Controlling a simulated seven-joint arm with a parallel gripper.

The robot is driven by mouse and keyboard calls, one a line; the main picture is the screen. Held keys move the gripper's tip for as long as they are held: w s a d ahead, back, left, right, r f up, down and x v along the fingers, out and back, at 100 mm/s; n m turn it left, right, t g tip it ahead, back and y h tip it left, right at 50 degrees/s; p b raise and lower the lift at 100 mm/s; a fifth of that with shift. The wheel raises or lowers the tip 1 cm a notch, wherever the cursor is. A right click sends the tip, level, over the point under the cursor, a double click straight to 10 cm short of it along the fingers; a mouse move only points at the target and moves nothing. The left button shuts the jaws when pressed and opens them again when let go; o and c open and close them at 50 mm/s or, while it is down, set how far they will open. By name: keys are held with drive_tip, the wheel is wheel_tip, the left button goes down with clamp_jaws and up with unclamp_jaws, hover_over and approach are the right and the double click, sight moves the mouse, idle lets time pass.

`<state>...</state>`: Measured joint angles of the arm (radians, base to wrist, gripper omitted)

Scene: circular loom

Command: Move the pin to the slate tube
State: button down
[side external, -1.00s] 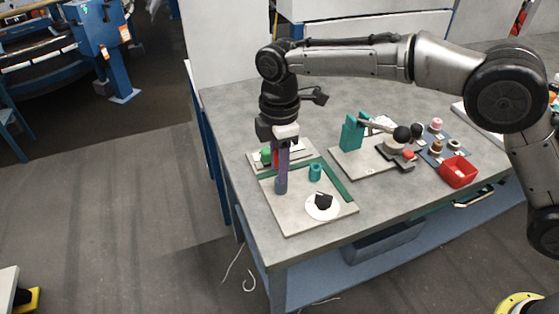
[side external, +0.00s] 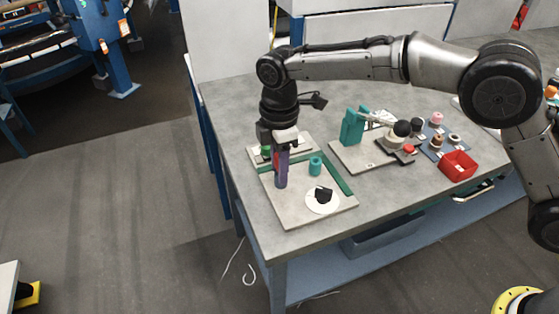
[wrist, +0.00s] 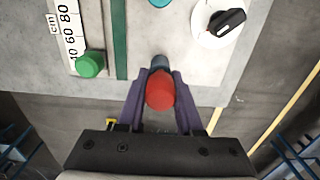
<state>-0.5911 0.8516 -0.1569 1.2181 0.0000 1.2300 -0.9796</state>
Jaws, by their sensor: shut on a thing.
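My gripper (side external: 282,168) points straight down at the left of the grey board (side external: 296,215). Its purple fingers are shut on the pin, whose round red head (wrist: 160,92) shows between them in the wrist view. The slate tube (wrist: 160,62) shows just beyond the red head, partly hidden by it. In the side view the fingers overlap the tube's upper part, so the pin is hidden there. I cannot tell how far the pin is inside the tube.
A teal tube (side external: 315,166) and a white disc with a black knob (side external: 323,195) stand on the same board. A green piece (wrist: 90,65) lies by a ruler (wrist: 68,35).

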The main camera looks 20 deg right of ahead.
drive_tip(key=shift+f, duration=0.4)
drive_tip(key=shift+c, duration=2.4)
unclamp_jaws()
wheel_tip(320, 180, up, 14)
drive_tip(key=shift+f, duration=0.1)
